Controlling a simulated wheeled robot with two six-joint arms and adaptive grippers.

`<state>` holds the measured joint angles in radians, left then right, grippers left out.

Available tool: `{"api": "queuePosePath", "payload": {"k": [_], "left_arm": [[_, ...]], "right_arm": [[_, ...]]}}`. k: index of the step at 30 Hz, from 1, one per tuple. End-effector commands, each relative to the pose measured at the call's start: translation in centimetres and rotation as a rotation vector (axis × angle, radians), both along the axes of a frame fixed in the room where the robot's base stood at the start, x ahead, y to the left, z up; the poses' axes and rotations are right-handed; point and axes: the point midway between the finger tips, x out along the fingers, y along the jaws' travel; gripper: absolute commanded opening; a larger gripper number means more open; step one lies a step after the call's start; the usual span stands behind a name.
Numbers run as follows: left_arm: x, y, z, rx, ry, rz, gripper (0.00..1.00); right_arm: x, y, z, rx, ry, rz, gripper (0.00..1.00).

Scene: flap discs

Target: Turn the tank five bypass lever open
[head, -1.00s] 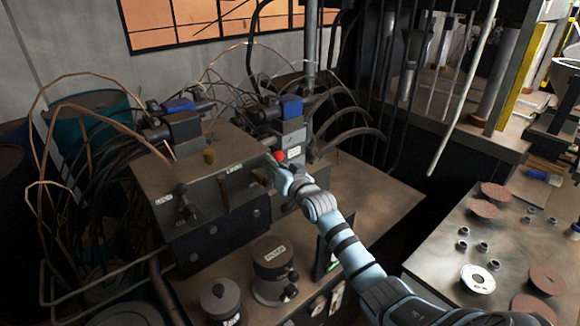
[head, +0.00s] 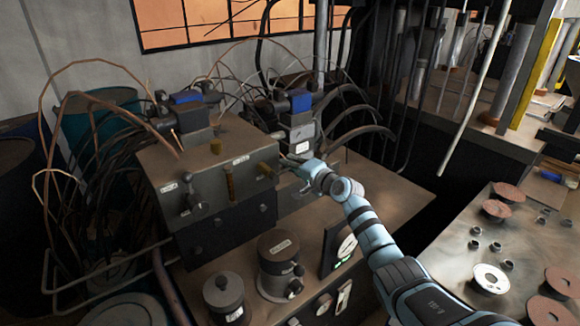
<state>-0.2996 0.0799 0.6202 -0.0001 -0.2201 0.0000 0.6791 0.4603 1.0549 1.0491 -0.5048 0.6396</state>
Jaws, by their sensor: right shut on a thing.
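My right gripper (head: 291,163) reaches in from the lower right to the right end of the grey metal valve block (head: 165,165). It is shut, with its tips beside the block's upper right corner. The lever there, whose red knob showed earlier, is hidden at the fingers, so its angle cannot be told. A brass-coloured fitting (head: 267,170) sits on the block's front just left of the gripper. Another upright brass-coloured lever (head: 229,182) and a dark valve handle (head: 192,202) are further left. The small labels are too blurred to read. My left gripper is out of view.
Two dark labelled cylinders, one larger (head: 279,250) and one smaller (head: 224,292), stand in front of the block. Blue-topped solenoid units (head: 293,102) and many hoses crowd behind it. A bench (head: 455,270) with brown flap discs (head: 496,210) is at right.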

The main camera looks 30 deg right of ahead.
Motion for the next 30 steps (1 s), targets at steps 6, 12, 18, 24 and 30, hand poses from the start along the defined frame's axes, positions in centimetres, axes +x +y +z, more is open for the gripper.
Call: {"api": "queuePosePath", "payload": {"k": [6,12,18,24,30], "left_arm": [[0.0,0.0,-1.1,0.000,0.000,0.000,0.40],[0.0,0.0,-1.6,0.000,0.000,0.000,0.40],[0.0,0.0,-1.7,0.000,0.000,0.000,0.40],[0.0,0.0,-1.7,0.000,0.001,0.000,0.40],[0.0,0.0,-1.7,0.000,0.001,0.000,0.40]], "right_arm": [[0.0,-0.4,-0.8,0.138,0.013,-0.004,0.00],[0.0,-0.4,-1.3,0.218,0.027,-0.003,0.00],[0.0,-0.3,-1.7,0.253,0.036,-0.003,0.00],[-0.1,-0.3,-1.9,0.258,0.042,-0.002,0.00],[-0.1,-0.3,-2.2,0.258,0.046,-0.001,0.17]]}}
